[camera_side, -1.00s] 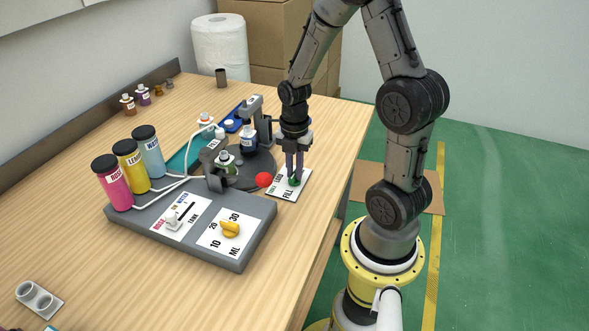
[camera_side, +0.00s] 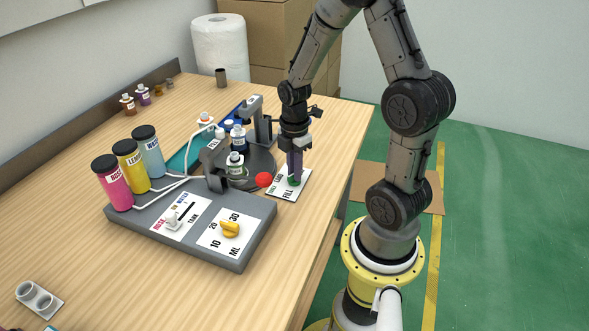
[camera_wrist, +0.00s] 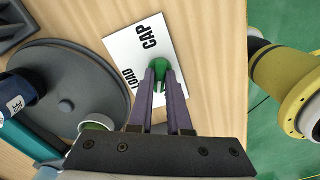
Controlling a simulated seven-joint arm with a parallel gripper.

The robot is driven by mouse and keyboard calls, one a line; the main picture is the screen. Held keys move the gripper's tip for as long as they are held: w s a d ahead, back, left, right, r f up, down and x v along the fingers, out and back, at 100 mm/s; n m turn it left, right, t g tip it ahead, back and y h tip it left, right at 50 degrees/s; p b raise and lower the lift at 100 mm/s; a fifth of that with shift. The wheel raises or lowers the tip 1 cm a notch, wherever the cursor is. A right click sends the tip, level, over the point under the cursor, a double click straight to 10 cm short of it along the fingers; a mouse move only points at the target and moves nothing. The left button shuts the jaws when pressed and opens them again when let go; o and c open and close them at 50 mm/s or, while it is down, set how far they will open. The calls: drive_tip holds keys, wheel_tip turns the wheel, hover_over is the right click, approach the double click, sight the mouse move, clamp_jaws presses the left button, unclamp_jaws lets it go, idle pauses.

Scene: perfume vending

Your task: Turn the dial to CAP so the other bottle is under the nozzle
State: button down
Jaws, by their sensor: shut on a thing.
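The green dial (camera_side: 296,182) stands on a white plate (camera_side: 283,191) at the table's right edge. In the wrist view, the dial (camera_wrist: 158,67) is between my fingertips, with CAP and LOAD readable on the plate (camera_wrist: 122,47). My gripper (camera_side: 295,172) points down and is shut on the dial; its fingers (camera_wrist: 160,80) hide part of it, and I cannot tell where it points. A dark blue bottle (camera_side: 238,140) and a green bottle (camera_side: 235,166) stand on the grey turntable (camera_side: 262,158). The grey nozzle stand (camera_side: 213,166) is left of the green bottle.
A red button (camera_side: 264,180) is close left of the plate. The grey control box (camera_side: 190,232) with a yellow knob (camera_side: 230,229) is in front. Pink, yellow and blue tanks (camera_side: 112,182) stand to the left. A grey upright head (camera_side: 258,118) stands behind the turntable.

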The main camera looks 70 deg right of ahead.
drive_tip(key=m, duration=0.4)
drive_tip(key=shift+m, duration=0.3)
drive_tip(key=m, duration=0.3)
drive_tip(key=shift+m, duration=0.4)
drive_tip(key=m, duration=0.4)
drive_tip(key=shift+r, duration=0.1)
drive_tip(key=m, duration=1.4)
drive_tip(key=shift+m, duration=2.1)
